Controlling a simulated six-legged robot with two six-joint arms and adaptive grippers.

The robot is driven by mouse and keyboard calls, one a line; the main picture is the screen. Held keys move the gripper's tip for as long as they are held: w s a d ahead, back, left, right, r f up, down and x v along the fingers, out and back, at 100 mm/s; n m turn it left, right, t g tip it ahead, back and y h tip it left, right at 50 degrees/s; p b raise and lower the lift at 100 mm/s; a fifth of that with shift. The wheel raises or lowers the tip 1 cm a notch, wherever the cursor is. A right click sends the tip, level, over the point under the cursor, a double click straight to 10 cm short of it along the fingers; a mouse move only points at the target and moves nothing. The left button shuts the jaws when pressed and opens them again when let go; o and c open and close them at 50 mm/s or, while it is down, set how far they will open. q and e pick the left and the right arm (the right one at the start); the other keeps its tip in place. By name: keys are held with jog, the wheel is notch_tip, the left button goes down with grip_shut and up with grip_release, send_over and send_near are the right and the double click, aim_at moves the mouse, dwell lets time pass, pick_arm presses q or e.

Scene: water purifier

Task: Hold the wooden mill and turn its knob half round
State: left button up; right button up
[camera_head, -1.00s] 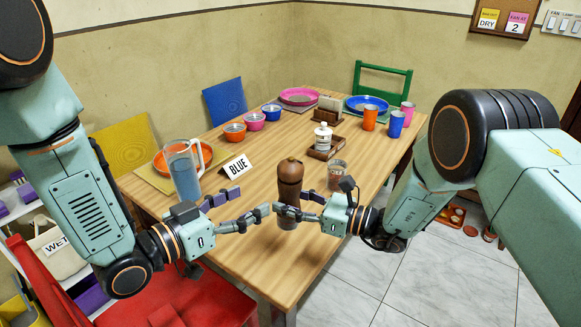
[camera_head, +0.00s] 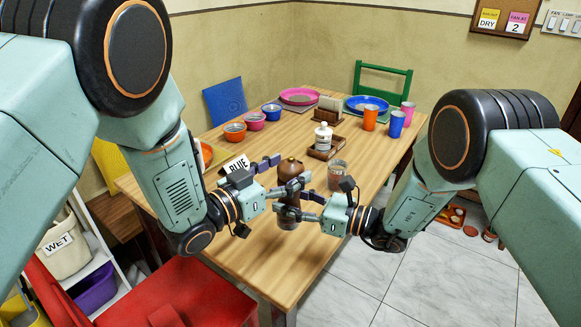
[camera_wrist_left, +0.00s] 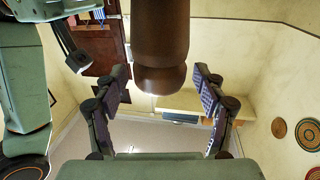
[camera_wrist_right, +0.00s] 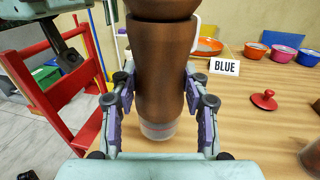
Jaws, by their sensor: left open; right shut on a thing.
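The dark brown wooden mill (camera_head: 291,171) stands upright near the table's front edge, its rounded top showing above my grippers. My right gripper (camera_head: 290,213) is shut on the mill's lower body. In the right wrist view its fingers press both sides of the mill (camera_wrist_right: 158,75), above a clear greyish base (camera_wrist_right: 158,130). My left gripper (camera_head: 283,175) is open at the mill's upper part, above the right gripper. In the left wrist view the mill's rounded end (camera_wrist_left: 160,78) lies between the spread fingers, with gaps on both sides. The fingers partly hide the mill in the head view.
A glass (camera_head: 337,174) stands close right of the mill. A BLUE sign (camera_head: 235,164) is behind my left gripper. A bottle in a wooden tray (camera_head: 327,153) stands further back. A small red knobbed lid (camera_wrist_right: 265,99) lies on the table. A red chair (camera_head: 180,300) is at front left.

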pick_arm(q)
jog(key=shift+w+d, duration=0.5)
jog(key=shift+d, duration=0.05)
jog(key=shift+c, duration=0.3)
jog(key=c, duration=1.1)
jog(key=shift+g, duration=0.3)
jog(key=m+g+h, duration=0.3)
jog(key=g, duration=0.1)
jog(key=shift+w+r, duration=0.1)
jog(key=shift+m+g+h, duration=0.8)
jog(key=shift+m+g, duration=1.3)
jog(key=shift+g, duration=0.8)
jog(key=shift+g, duration=0.3)
